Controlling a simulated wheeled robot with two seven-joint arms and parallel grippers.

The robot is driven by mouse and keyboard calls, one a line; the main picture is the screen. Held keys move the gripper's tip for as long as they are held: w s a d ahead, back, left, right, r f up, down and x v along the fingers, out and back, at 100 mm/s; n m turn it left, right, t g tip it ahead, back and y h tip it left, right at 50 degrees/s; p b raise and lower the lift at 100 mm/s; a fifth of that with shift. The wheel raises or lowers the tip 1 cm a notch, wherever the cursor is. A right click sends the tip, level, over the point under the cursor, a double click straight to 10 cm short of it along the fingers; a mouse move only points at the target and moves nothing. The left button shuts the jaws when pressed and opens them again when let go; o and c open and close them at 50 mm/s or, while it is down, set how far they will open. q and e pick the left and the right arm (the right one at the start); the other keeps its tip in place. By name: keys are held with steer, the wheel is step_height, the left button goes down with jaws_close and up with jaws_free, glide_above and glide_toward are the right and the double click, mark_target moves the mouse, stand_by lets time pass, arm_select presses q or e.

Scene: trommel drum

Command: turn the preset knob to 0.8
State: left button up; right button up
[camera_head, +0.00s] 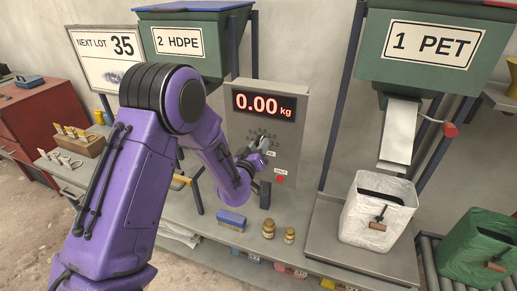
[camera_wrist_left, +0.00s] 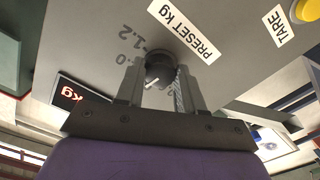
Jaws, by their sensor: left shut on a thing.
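The grey control box (camera_head: 297,110) on the wall side shows 0.00 kg on its red-lit display (camera_head: 264,106). Its dark round preset knob (camera_wrist_left: 159,68) sits beside the "PRESET kg" label (camera_wrist_left: 184,32) in the left wrist view. A small white mark shows on the knob, and "1.2" is printed near it; the other scale numbers are partly hidden by the gripper. My left gripper (camera_head: 262,146) reaches the box face, and its two fingers (camera_wrist_left: 158,88) are closed around the knob. My right gripper is not in view.
A yellow button (camera_wrist_left: 306,13) by the "TARE" label lies to the knob's right in the wrist view. Below the box, a blue brush (camera_head: 231,220) and two brown jars (camera_head: 269,229) stand on the bench. A white sack (camera_head: 376,212) stands under the PET chute (camera_head: 398,134).

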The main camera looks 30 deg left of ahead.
arm_select(q)
steer(key=shift+n, duration=0.9)
steer(key=o, duration=1)
steer(key=shift+o, duration=0.2)
steer(key=b+v, duration=0.3)
steer(key=v, duration=0.7)
steer(key=shift+s, duration=0.25)
